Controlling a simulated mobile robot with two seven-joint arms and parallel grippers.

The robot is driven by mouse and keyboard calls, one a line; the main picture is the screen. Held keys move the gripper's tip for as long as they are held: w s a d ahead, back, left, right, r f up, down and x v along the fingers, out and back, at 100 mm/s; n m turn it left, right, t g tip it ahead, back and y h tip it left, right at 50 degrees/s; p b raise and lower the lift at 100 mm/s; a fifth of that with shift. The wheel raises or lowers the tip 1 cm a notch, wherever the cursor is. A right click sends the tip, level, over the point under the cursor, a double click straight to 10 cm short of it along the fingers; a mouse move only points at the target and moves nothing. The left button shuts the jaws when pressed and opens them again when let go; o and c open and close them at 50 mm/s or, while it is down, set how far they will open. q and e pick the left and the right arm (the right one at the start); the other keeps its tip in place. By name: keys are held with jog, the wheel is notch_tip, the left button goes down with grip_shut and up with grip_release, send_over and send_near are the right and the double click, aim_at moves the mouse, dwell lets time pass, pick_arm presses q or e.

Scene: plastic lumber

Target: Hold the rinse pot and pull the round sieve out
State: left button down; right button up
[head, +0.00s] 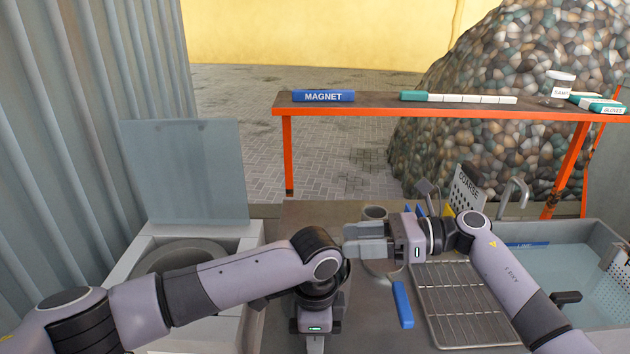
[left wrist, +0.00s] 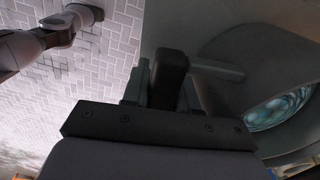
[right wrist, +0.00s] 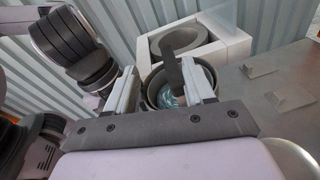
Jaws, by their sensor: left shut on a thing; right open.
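The rinse pot (right wrist: 152,88) is a grey round vessel with pale blue-green contents, seen between my right fingers in the right wrist view. It also shows at the right of the left wrist view (left wrist: 215,120). My left gripper (left wrist: 165,88) is shut on a dark handle (left wrist: 170,70) beside the pot. In the head view my left gripper (head: 315,343) points down at the bottom. My right gripper (head: 352,240) is open, and a dark upright strip (right wrist: 173,65), possibly the sieve's handle, shows between its fingers. The round sieve is not clearly distinguishable; my arms hide the pot in the head view.
A wire rack (head: 470,305) and a blue-handled tool (head: 402,303) lie to the right. A water basin (head: 545,262) is farther right. A small cup (head: 375,212) stands behind my right gripper. A white box with a round opening (head: 150,240) is at left. An orange-framed shelf (head: 440,109) crosses behind.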

jog(key=a+f+n+h, duration=0.1)
jog(key=a, duration=0.1)
jog(key=w+a+f+n+g+h, duration=0.1)
jog(key=a+f, duration=0.1)
jog(key=a+f+h, duration=0.1)
jog(key=a, duration=0.2)
jog(key=shift+w+a+f+n, duration=0.1)
jog(key=shift+w+f+n, duration=0.15)
jog(key=shift+n, duration=0.15)
dwell(0.5)
jog(key=shift+c, duration=0.3)
grip_shut()
jog(key=shift+r, duration=0.2)
